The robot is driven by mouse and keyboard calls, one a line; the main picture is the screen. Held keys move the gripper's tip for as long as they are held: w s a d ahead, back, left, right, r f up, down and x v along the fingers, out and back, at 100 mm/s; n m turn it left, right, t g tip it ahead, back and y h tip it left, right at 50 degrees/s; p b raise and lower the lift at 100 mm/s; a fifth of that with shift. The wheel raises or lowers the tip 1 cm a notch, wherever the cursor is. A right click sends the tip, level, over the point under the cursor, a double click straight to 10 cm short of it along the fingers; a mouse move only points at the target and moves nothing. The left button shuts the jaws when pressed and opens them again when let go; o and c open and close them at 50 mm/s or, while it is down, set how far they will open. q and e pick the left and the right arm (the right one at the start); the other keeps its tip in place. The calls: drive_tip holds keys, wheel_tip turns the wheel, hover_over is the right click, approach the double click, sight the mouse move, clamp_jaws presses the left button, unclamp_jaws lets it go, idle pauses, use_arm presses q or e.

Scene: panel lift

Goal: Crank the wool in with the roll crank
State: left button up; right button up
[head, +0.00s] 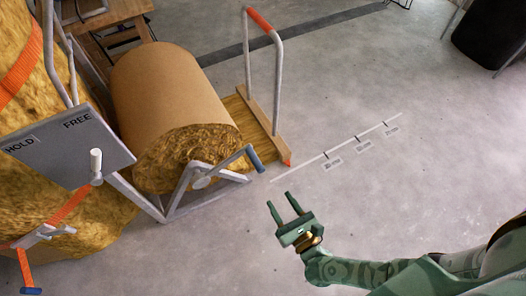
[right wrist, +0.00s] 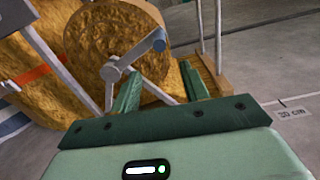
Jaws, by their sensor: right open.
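The wool roll (head: 170,88) lies in a grey frame at the left, wrapped in brown paper with yellow wool showing at its end. The roll crank (head: 226,167) sits at that end, its grey arm rising from the hub to a blue handle (head: 254,158). My right gripper (head: 280,198) is open and empty, in front of and to the right of the handle, apart from it. In the right wrist view the blue handle (right wrist: 158,40) shows beyond the two green fingers (right wrist: 160,72). A flat strip of wool (head: 238,108) runs out from under the roll. My left gripper is out of view.
A HOLD/FREE plate (head: 70,145) with a white-knobbed lever stands left of the roll. A pull bar with an orange grip (head: 259,20) rises from the wool's wooden end board (head: 262,125). A marked scale line (head: 335,148) lies on open concrete floor. A black bin (head: 490,32) stands far right.

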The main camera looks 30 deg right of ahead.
sight(256, 162)
drive_tip(key=w+b, duration=0.1)
drive_tip(key=w, duration=0.4)
drive_tip(key=w+b, duration=0.1)
drive_tip(key=w, duration=0.4)
drive_tip(key=w+b, duration=0.1)
drive_tip(key=w, duration=0.4)
drive_tip(key=shift+w+a+f+b, duration=0.1)
drive_tip(key=shift+a+b, duration=0.2)
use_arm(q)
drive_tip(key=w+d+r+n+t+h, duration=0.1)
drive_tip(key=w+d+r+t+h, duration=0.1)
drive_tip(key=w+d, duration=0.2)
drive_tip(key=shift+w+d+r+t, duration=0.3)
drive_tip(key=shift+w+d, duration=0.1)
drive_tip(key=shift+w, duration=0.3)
use_arm(e)
drive_tip(key=shift+w, duration=0.35)
clamp_jaws()
drive_tip(key=shift+r, duration=0.2)
